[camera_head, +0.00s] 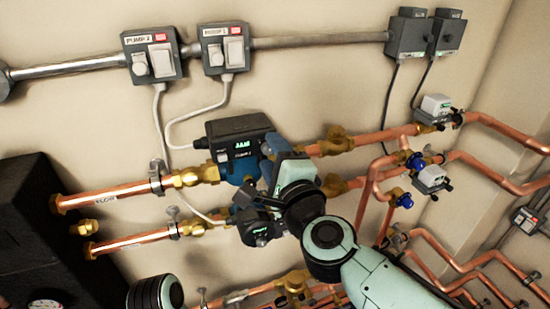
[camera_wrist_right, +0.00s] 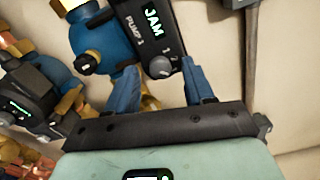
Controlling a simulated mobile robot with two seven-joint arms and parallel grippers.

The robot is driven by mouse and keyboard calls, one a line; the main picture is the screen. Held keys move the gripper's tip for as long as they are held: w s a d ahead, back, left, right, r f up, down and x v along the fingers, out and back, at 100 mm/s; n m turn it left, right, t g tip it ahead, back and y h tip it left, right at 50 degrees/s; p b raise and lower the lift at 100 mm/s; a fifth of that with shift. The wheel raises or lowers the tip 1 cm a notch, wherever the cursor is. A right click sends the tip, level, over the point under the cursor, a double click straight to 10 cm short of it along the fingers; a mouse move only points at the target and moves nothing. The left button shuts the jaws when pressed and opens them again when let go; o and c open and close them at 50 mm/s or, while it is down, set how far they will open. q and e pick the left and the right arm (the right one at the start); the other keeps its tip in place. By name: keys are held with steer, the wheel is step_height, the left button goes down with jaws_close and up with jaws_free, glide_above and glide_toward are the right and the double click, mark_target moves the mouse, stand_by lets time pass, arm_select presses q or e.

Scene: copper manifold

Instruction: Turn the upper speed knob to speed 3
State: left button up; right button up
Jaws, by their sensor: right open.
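The upper pump (camera_head: 238,133) is blue with a dark control box and a lit green display. It also shows in the right wrist view (camera_wrist_right: 130,30), labelled PUMP 1, with JAM on its display. Its round grey speed knob (camera_wrist_right: 160,67) sits on the box face near the marks 1 and 2; any further mark is not visible. My right gripper (camera_wrist_right: 161,80) is open, with one blue finger on each side of the knob; I cannot tell whether they touch it. In the head view my right gripper (camera_head: 265,168) hides the knob. My left gripper is not in view.
A lower pump (camera_head: 260,229) sits just below, partly behind my right arm. Copper pipes (camera_head: 120,193) with brass fittings run along the wall. Two grey switch boxes (camera_head: 152,55) hang above with loose cables. A black block (camera_head: 35,225) stands at the left.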

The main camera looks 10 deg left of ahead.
steer(key=v, duration=1.3)
steer(key=shift+s+d, duration=0.15)
steer(key=w+d+f+n+g+h+p, duration=0.1)
steer(key=w+f+g+h, duration=0.15)
steer(key=f, duration=0.65)
steer(key=w+d+f+n+g+h+p, duration=0.15)
steer(key=w+f, duration=0.25)
steer(key=f, duration=0.6)
steer(key=w+d+f+n+g+h, duration=0.1)
steer(key=w+d+f, duration=0.15)
steer(key=f, duration=0.65)
steer(key=s+d+f+n+g+h+p, duration=0.15)
steer(key=d+f, duration=0.25)
steer(key=f, duration=0.8)
steer(key=s+d+f+n+g+p, duration=0.1)
steer(key=s+d+f+g, duration=0.2)
steer(key=s+f, duration=0.3)
steer(key=s+d+f+n+g+p, duration=0.1)
steer(key=s+d+f+g+p, duration=0.15)
steer(key=s+f, duration=0.4)
steer(key=s+d+f+n+g, duration=0.1)
steer(key=s+f+g, duration=0.1)
steer(key=s+f, duration=0.2)
steer(key=s+d+f+n+g, duration=0.1)
steer(key=s+f, duration=0.3)
steer(key=s, duration=0.6)
steer(key=shift+n+g+p, duration=0.3)
steer(key=shift+g+p, duration=0.15)
steer(key=shift+g, duration=0.05)
